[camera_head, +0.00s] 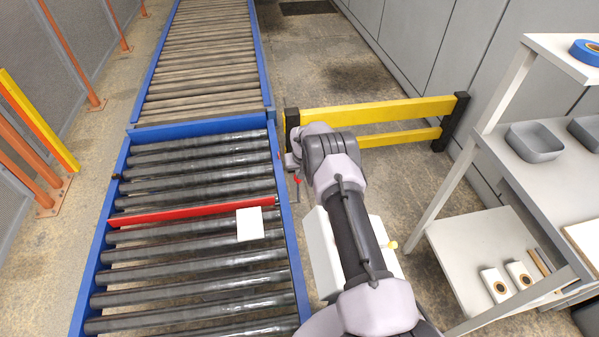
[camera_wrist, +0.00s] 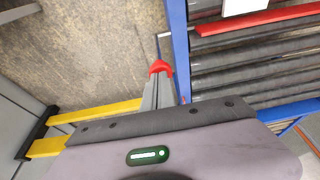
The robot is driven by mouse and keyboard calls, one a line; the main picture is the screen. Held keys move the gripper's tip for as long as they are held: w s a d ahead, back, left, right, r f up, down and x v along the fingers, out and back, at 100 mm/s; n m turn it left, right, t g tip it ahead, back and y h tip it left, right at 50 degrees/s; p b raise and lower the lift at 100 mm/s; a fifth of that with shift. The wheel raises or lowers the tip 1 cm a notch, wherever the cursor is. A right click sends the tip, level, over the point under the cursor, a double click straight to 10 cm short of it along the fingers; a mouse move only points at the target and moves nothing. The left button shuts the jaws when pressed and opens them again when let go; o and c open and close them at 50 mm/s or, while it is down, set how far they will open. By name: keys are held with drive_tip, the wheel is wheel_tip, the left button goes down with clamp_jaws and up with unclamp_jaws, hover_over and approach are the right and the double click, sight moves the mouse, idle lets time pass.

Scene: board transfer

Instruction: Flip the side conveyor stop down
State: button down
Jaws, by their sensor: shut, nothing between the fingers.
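A red bar (camera_head: 190,212) spans the conveyor from rail to rail and looks like the stop; I cannot tell from the picture whether it is raised above the rollers. Part of it shows at the top right of the wrist view (camera_wrist: 260,20). A white flat piece (camera_head: 249,224) lies against its near side, by the right end. My gripper (camera_head: 297,180) is just outside the right blue rail, pointing down, apart from the bar. In the wrist view my gripper (camera_wrist: 160,68) shows red fingertips together, with nothing held, over the floor beside the rail.
The roller conveyor (camera_head: 292,262) has blue rails and continues to the back. A yellow barrier (camera_head: 380,110) stands behind my arm. A grey shelf unit (camera_head: 480,245) with bins and rolls stands at right.

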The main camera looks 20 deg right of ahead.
sight(300, 181)
wheel_tip(300, 181, down, 4)
drive_tip(key=shift+f, duration=0.25)
drive_tip(key=shift+s+f, duration=0.15)
wheel_tip(300, 181, up, 5)
drive_tip(key=shift+f+p, duration=0.1)
drive_tip(key=shift+p, duration=0.85)
drive_tip(key=p+v, duration=0.5)
drive_tip(key=v, duration=0.4)
drive_tip(key=shift+r, duration=0.3)
drive_tip(key=shift+d, duration=0.1)
